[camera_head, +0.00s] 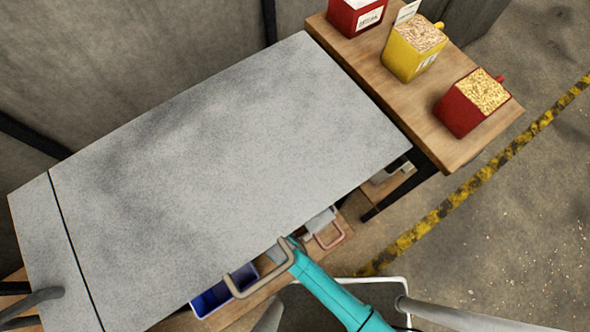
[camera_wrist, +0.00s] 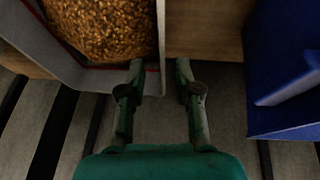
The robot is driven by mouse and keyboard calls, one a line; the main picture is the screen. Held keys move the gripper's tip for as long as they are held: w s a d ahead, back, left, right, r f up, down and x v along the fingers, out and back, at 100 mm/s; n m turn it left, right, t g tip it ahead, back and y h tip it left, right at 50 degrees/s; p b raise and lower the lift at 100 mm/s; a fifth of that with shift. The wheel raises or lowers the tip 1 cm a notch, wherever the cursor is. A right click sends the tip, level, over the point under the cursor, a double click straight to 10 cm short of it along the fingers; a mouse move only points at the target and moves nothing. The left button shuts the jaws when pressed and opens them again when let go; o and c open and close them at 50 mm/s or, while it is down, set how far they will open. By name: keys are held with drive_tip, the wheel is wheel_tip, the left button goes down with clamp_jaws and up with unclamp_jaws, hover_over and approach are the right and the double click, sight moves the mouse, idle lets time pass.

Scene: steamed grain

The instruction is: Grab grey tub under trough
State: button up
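A grey tub (camera_wrist: 68,72) with golden-brown grain inside fills the upper left of the wrist view. Its right wall runs down toward my gripper (camera_wrist: 160,76), and a thin red line shows along its near edge. My gripper is open: its two fingers are apart, with the tub's near right corner at the left finger and the wall's end close to the gap. In the head view a pale grey tub (camera_head: 319,221) shows partly under the large grey top (camera_head: 230,140). My fingertips are hidden there behind the top's edge and my arm.
A blue tub (camera_head: 212,297) sits on the low wooden shelf, also at the right of the wrist view (camera_wrist: 275,70). A beige handle (camera_head: 284,260) juts out near my arm. Red and yellow grain containers (camera_head: 408,60) stand on a wooden table at upper right.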

drive_tip(key=x, duration=0.5)
drive_tip(key=shift+w+f, duration=0.25)
drive_tip(key=shift+a+x, duration=0.15)
drive_tip(key=shift+x, duration=1.15)
drive_tip(key=shift+a+x, duration=0.15)
drive_tip(key=shift+x, duration=1.15)
drive_tip(key=shift+w+r, duration=0.2)
clamp_jaws()
drive_tip(key=shift+w+a+r, duration=0.1)
drive_tip(key=shift+w+a, duration=0.05)
